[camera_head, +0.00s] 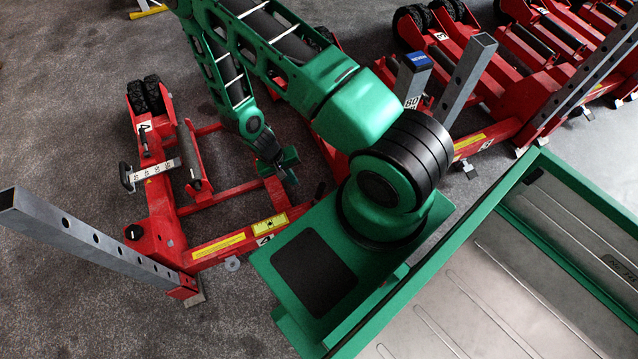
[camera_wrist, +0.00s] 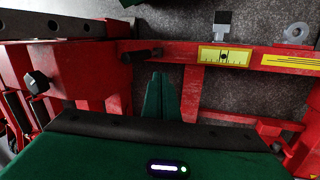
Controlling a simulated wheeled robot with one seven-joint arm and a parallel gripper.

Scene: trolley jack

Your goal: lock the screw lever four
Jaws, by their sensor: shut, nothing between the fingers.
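The red trolley jack marked 4 (camera_head: 160,215) lies on the floor at left in the head view. My gripper (camera_head: 289,178) reaches down over its right part. In the wrist view its green fingers (camera_wrist: 162,97) are together, with nothing seen between them. A short black lever (camera_wrist: 143,53) sticks out sideways at the red beam, just beyond and left of the fingertips, apart from them in the picture. A black knob (camera_wrist: 36,82) sits on the red post at far left. Which of these is lever four, and whether it is locked, I cannot tell.
A yellow level label (camera_wrist: 223,57) is on the red beam (camera_wrist: 190,53). A holed grey bar (camera_wrist: 50,25) is at top left in the wrist view. Another red jack (camera_head: 480,140) stands close at right in the head view. Grey floor (camera_head: 75,110) is clear at far left.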

